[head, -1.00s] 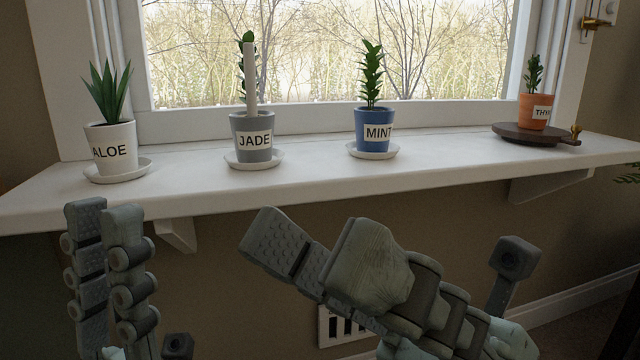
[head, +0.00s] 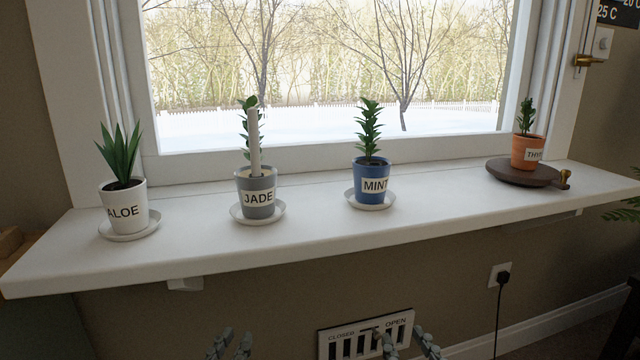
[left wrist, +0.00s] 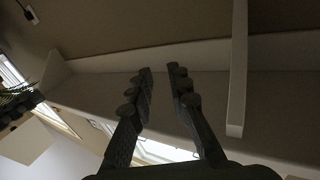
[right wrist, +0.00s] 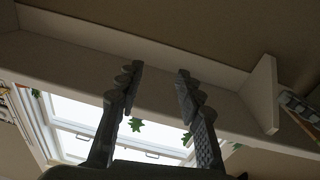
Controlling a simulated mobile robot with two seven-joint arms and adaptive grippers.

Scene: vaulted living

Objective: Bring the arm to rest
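My left gripper (head: 231,345) shows only its fingertips at the bottom edge of the head view, below the sill. In the left wrist view its two fingers (left wrist: 161,72) stand apart with nothing between them. My right gripper (head: 408,345) also shows only its fingertips at the bottom edge, in front of the wall vent. In the right wrist view its fingers (right wrist: 157,70) are wider apart and empty. Both grippers are clear of the pots. The rest of both arms is hidden below the head view.
The white window sill (head: 330,232) holds the aloe pot (head: 126,207), jade pot (head: 257,193) and mint pot (head: 373,178) on saucers. The thyme pot (head: 527,153) stands on a dark round base (head: 520,174). A white upright stick (head: 254,145) is at the jade. A vent (head: 352,340) is below.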

